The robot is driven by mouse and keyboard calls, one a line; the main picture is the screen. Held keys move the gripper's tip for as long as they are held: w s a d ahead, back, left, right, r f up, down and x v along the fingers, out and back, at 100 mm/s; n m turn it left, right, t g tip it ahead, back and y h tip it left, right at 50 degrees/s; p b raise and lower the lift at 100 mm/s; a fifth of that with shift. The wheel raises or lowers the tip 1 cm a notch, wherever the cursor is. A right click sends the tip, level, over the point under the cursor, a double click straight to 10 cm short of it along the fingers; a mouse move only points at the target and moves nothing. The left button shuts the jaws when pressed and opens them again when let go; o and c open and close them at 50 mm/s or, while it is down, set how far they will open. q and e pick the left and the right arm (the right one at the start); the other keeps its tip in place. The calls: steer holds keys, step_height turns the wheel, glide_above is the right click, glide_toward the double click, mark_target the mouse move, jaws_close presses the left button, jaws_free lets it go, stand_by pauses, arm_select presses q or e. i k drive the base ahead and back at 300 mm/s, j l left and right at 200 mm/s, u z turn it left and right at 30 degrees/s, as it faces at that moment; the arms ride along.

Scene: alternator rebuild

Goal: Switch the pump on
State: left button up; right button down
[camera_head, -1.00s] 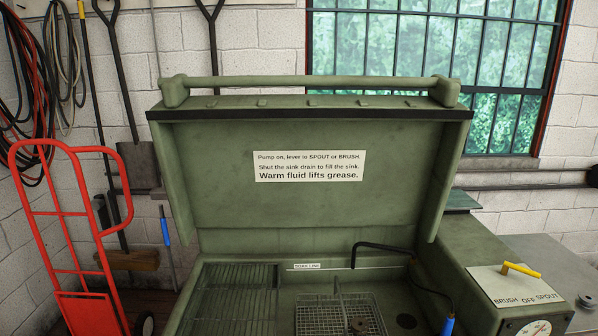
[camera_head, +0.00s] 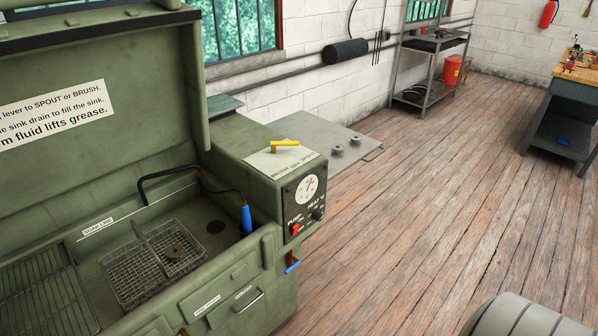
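The green parts washer stands at left with its lid (camera_head: 110,85) raised. Its control box (camera_head: 262,170) is at the washer's right end. On the box's dark front panel, a red switch (camera_head: 296,229) sits by the PUMP label. I cannot tell its position for sure. A round gauge (camera_head: 306,189) is above it and a dark heat knob (camera_head: 318,214) is to its right. A yellow lever (camera_head: 285,146) sits on the plate on top of the box. Neither gripper is in view.
The sink holds a wire basket (camera_head: 155,262) with a brown part (camera_head: 175,251), a black spout (camera_head: 160,178) and a blue-handled brush (camera_head: 247,220). A grey side shelf (camera_head: 325,132) bears small parts. A workbench (camera_head: 565,120) stands far right.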

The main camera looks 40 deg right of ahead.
mark_target(294, 229)
steer(key=z, duration=1.2)
